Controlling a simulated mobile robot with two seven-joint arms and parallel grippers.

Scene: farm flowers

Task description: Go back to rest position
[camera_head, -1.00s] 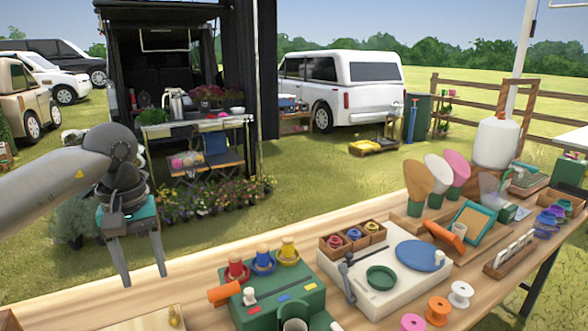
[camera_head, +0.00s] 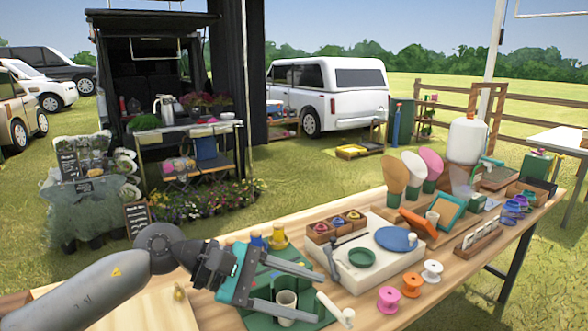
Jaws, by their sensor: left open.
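My left gripper (camera_head: 318,293) comes in from the lower left and is open. Its two grey fingers point right over the green board (camera_head: 302,263) on the wooden table (camera_head: 455,262). A pale cup (camera_head: 286,302) shows between the fingers; I cannot tell whether they touch it. Nothing is visibly held. The gripper body hides part of the green board and what stands on it. My right gripper is not in view.
Right of the gripper stands a cream board (camera_head: 355,277) with a green dish (camera_head: 362,258) and a blue disc (camera_head: 396,239). Spools (camera_head: 410,284) lie near the front edge. A white jug (camera_head: 465,140) stands farther back. Open grass lies beyond the table.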

